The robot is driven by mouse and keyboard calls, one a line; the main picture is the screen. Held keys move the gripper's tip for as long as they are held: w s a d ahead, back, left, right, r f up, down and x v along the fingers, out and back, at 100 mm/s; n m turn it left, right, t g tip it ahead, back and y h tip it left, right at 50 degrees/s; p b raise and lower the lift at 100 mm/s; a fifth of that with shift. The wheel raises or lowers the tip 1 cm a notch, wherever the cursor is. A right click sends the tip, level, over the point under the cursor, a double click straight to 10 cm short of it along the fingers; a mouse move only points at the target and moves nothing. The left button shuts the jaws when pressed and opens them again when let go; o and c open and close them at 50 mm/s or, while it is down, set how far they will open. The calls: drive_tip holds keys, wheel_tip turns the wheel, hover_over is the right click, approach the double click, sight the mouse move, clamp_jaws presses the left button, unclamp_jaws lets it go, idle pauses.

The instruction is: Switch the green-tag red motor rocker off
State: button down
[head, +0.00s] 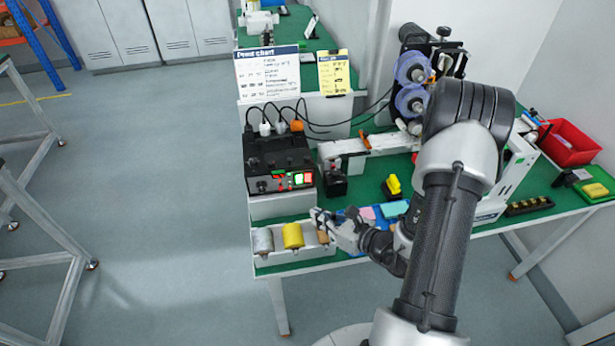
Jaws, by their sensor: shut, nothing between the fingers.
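A black control box (280,152) stands on a white block near the table's left edge. On its front are a dark round knob (262,186), small red lights (280,183) and a bright lit rocker pair with red (298,179) and green (308,178). The tags and which way each rocker is tipped are too small to tell. My gripper (318,214) is shut and empty. It is in front of and below the box's right side, apart from the rockers, above the right end of a white tray.
The white tray (300,256) holds grey and yellow rolls (292,235). A small black device (335,183) stands right of the box. Plugs with cables (282,126) rise behind it. A machine with purple spools (411,100) and a red bin (570,143) are farther right.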

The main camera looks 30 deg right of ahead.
drive_tip(key=shift+w+d+r+p, duration=0.25)
drive_tip(key=shift+w+d, duration=0.15)
drive_tip(key=shift+w, duration=0.95)
drive_tip(key=shift+w+d+r+p, duration=0.2)
drive_tip(key=shift+w+d, duration=0.15)
drive_tip(key=shift+w, duration=1.05)
drive_tip(key=shift+w+d+r+p, duration=0.25)
drive_tip(key=shift+w+d, duration=0.15)
drive_tip(key=shift+w, duration=0.95)
drive_tip(key=shift+w, duration=0.15)
drive_tip(key=shift+w+d, duration=0.15)
drive_tip(key=shift+w, duration=0.1)
drive_tip(key=shift+w+r, duration=0.1)
drive_tip(key=shift+w, duration=0.25)
drive_tip(key=shift+s, duration=0.15)
drive_tip(key=shift+s+b, duration=0.35)
drive_tip(key=shift+s, duration=0.3)
drive_tip(key=shift+s+a+f+b, duration=0.2)
drive_tip(key=shift+s+a, duration=0.1)
drive_tip(key=shift+s, duration=0.5)
drive_tip(key=shift+s+a+f+b, duration=0.15)
drive_tip(key=shift+s+a+b, duration=0.1)
drive_tip(key=shift+s, duration=0.55)
drive_tip(key=shift+s+a+f+b, duration=0.15)
drive_tip(key=shift+s+a, duration=0.15)
drive_tip(key=shift+s, duration=0.5)
